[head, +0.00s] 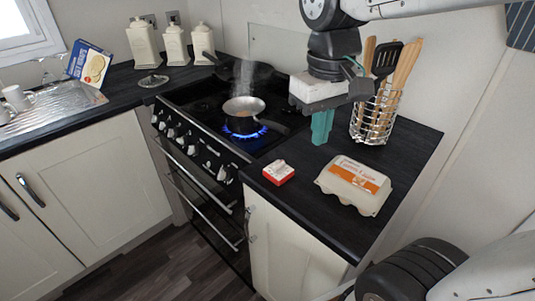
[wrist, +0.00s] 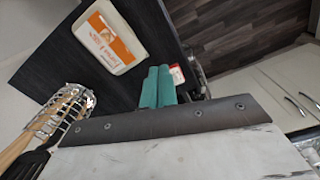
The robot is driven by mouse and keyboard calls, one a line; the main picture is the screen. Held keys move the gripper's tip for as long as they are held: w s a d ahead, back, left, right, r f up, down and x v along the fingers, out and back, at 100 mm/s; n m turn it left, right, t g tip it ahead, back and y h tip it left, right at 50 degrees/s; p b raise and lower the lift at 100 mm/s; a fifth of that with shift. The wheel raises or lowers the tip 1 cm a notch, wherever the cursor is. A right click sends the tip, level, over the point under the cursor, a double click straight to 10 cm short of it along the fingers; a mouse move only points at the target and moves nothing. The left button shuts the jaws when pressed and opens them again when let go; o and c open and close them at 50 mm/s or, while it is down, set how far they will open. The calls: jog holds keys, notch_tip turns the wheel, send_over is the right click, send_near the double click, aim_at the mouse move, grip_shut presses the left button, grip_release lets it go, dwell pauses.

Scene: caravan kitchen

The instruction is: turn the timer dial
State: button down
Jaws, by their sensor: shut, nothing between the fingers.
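The timer (head: 278,173), a small red block with a white top, sits on the dark counter left of the egg carton. It also shows in the wrist view (wrist: 177,75), partly hidden behind my fingers. Its dial is too small to make out clearly. My gripper (head: 321,127) points down above the counter, behind and to the right of the timer and apart from it. Its teal fingers are shut together with nothing between them, as the wrist view also shows (wrist: 158,86).
An egg carton (head: 354,185) lies right of the timer. A wire utensil holder (head: 374,118) stands behind, close to my gripper. Left, a steaming pan (head: 243,113) sits over a lit blue flame on the stove. Counter between timer and gripper is clear.

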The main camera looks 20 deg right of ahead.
jog(key=w+a+f+n+g, duration=0.1)
jog(key=w+a+n, duration=0.1)
jog(key=w, duration=0.9)
jog(key=n+g, duration=0.1)
jog(key=g, duration=0.1)
send_near(274, 163)
jog(key=w+a+r, duration=0.2)
jog(key=w+r, duration=0.1)
jog(key=shift+h, duration=0.4)
jog(key=x, duration=0.9)
jog(key=shift+w, duration=0.2)
jog(key=s, duration=0.1)
jog(key=s+d, duration=0.1)
jog(key=s, duration=0.1)
jog(key=shift+f, duration=0.2)
jog(key=shift+s+d, duration=0.2)
jog(key=shift+s, duration=0.2)
jog(key=shift+s+d+m, duration=0.2)
jog(key=shift+s+m, duration=0.05)
jog(key=shift+m, duration=0.25)
jog(key=shift+s+d+m, duration=0.1)
jog(key=shift+s+m, duration=0.05)
jog(key=shift+m, duration=0.15)
jog(key=m, duration=0.1)
jog(key=m+y, duration=0.1)
jog(key=m, duration=0.1)
jog(key=shift+s+d, duration=0.1)
jog(key=shift+d, duration=0.15)
